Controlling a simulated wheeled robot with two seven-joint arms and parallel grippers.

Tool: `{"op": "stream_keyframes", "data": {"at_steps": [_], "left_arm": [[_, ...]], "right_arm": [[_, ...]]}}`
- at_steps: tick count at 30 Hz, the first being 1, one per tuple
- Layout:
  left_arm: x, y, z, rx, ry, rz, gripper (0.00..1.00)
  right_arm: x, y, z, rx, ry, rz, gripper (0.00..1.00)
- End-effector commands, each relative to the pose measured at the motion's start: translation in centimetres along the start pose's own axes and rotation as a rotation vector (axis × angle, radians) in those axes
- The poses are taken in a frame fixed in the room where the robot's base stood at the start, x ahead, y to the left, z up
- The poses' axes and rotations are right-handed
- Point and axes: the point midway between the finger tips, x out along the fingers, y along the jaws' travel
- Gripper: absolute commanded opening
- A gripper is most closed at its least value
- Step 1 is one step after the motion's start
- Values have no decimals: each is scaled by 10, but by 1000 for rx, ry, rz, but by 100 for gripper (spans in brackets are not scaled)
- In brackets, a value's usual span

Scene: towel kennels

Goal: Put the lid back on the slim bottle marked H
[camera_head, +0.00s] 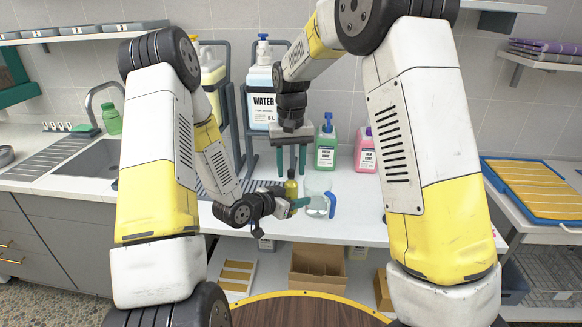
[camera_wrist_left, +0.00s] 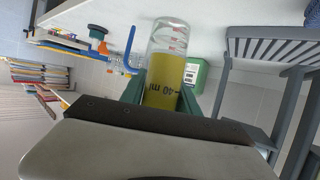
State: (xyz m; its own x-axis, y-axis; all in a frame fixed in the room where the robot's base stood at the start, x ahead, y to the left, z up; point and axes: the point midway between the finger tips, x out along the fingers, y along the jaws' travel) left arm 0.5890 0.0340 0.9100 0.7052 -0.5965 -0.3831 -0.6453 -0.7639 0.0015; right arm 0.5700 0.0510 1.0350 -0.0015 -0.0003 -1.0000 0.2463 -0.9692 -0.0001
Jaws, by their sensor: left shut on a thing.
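My left gripper (camera_head: 297,203) is low over the white counter, its green fingers shut on a small yellow bottle (camera_head: 291,187). In the left wrist view the bottle (camera_wrist_left: 165,75) is a clear cylinder with yellow liquid and a "40 ml" mark, gripped between the fingers. My right gripper (camera_head: 291,158) points down just above the bottle. I cannot make out a letter H or a separate lid in either view.
A clear jug with a blue handle (camera_head: 331,204) stands just right of the held bottle. A sink (camera_head: 85,160) is at left.

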Motion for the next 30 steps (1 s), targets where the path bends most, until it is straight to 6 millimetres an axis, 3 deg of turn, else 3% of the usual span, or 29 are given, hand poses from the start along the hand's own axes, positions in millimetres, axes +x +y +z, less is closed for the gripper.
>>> {"op": "stream_keyframes", "data": {"at_steps": [7, 11, 21, 30], "left_arm": [[0, 0, 0, 0, 1, 0, 0], [0, 0, 0, 0, 1, 0, 0], [0, 0, 0, 0, 1, 0, 0], [0, 0, 0, 0, 1, 0, 0]], "right_arm": [[-1, 0, 0, -2, 0, 0, 42], [-12, 0, 0, -2, 1, -1, 42], [-82, 0, -1, -1, 5, -1, 42], [-118, 0, 0, -1, 0, 0, 42]]}}
